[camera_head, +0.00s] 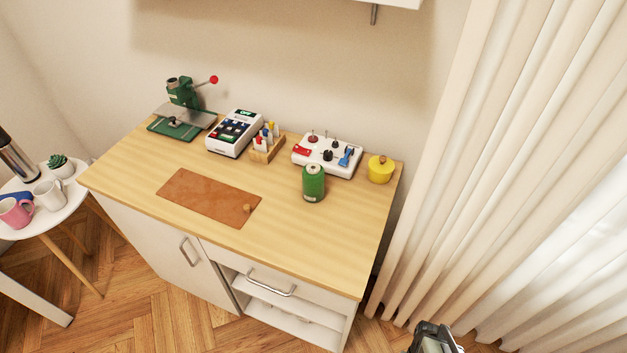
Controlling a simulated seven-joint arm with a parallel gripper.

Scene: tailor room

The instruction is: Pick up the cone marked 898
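A green, upright, rounded thing (313,186) with a pale top stands on the wooden worktop (300,235), right of centre. It looks like a thread cone, but I cannot read any 898 mark on it. A short yellow round thing (380,172) with a brownish knob on top stands to its right, near the worktop's right edge. No number shows on that either. Part of my gripper (435,339) shows at the bottom edge, in front of the cabinet and to its right, well apart from the worktop things. Its fingertips cannot be made out.
A white box with knobs and switches (328,156) stands close behind the green thing. A wooden pen holder (266,150), white keypad device (235,132) and green press (183,108) line the back. A brown mat (208,197) lies left. The front right worktop is clear. Curtains (470,150) hang right.

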